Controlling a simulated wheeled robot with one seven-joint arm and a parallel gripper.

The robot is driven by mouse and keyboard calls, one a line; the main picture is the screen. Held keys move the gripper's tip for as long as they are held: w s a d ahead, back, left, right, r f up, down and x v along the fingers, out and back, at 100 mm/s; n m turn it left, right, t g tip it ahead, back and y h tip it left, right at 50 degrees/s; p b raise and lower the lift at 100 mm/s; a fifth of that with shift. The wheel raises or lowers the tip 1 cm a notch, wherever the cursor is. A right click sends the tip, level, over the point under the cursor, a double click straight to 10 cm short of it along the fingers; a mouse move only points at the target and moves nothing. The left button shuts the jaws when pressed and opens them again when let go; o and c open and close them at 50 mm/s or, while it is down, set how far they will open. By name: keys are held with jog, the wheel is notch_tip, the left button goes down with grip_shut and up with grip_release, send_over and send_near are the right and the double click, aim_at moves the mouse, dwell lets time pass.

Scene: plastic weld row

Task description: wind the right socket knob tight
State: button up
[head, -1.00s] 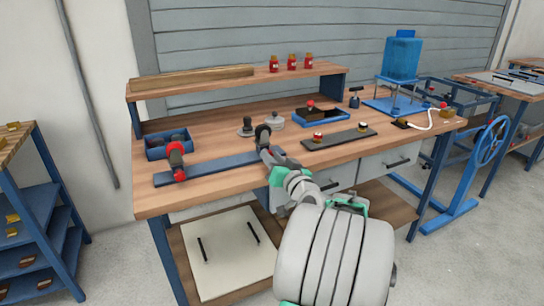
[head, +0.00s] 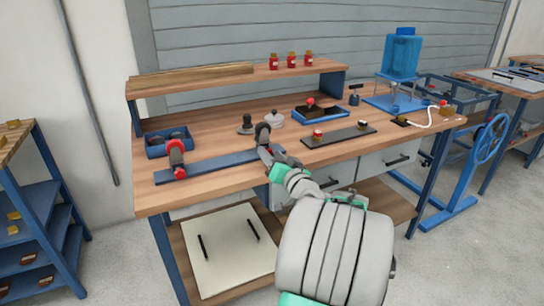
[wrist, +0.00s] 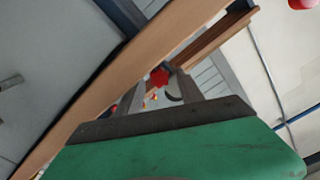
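Two dark upright sockets stand on the long blue rail (head: 215,163) at the front of the bench. The left socket (head: 177,158) shows red parts at its top and its foot. The right socket (head: 262,132) is dark; its knob is hidden behind my gripper in the head view. My gripper (head: 267,152) is at the front of the right socket. In the wrist view a red star-shaped knob (wrist: 159,77) shows between the two grey fingers (wrist: 158,92) near their tips. The fingers are apart, with gaps beside the knob, and no grip on it is visible.
A blue bin (head: 168,143) stands behind the left socket. A grey lidded pot (head: 274,119) is close behind the right socket. An upper shelf (head: 235,80) spans the back.

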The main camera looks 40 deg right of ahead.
jog(key=v, duration=0.8)
jog(key=shift+w+r+p, duration=0.1)
jog(key=shift+p, duration=0.3)
jog(key=w+n, duration=0.2)
jog(key=w+d+n+p, duration=0.1)
jog(key=w+n, duration=0.1)
jog(key=w, duration=0.1)
jog(key=w+d+n+p, duration=0.1)
jog(key=w+n, duration=0.1)
jog(key=w, duration=0.1)
jog(key=shift+w+d, duration=0.1)
jog(key=shift+d, duration=0.05)
grip_shut()
dwell(0.4)
